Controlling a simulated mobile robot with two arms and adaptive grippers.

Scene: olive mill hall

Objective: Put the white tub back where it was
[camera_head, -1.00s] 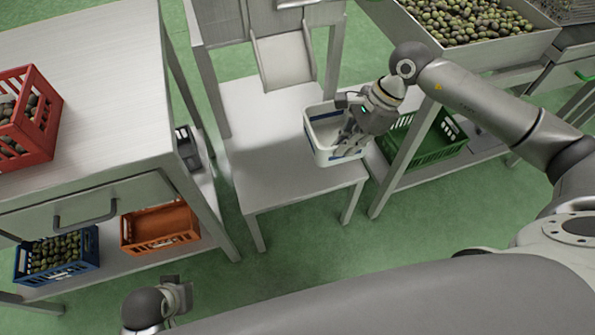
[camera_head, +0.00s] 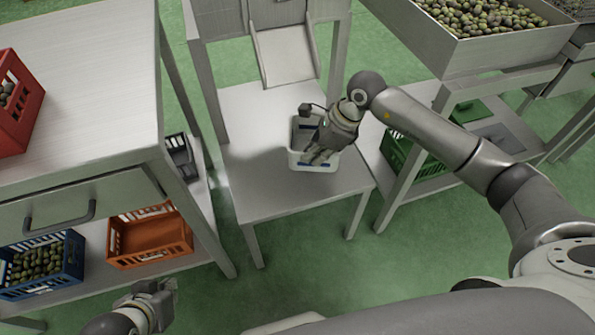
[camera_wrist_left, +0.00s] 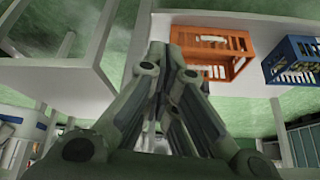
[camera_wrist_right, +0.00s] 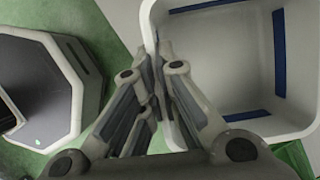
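The white tub (camera_head: 298,160) with blue strips inside is over the low metal table (camera_head: 285,195), below the chute. I cannot tell whether its base touches the tabletop. My right gripper (camera_head: 316,157) reaches in from the right and covers part of the tub. In the right wrist view the tub (camera_wrist_right: 230,65) fills the upper right, and the fingers (camera_wrist_right: 158,65) close on its near wall at the rim. My left gripper (camera_head: 160,287) is low at the left, away from the tub; its fingers (camera_wrist_left: 170,60) look together and empty.
The chute (camera_head: 287,55) stands behind the tub. At the left are a bench (camera_head: 90,100), a red crate (camera_head: 20,110), an orange crate (camera_head: 150,240) and a blue crate of olives (camera_head: 70,265). A green crate (camera_head: 395,150) is at the right. The table front is bare.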

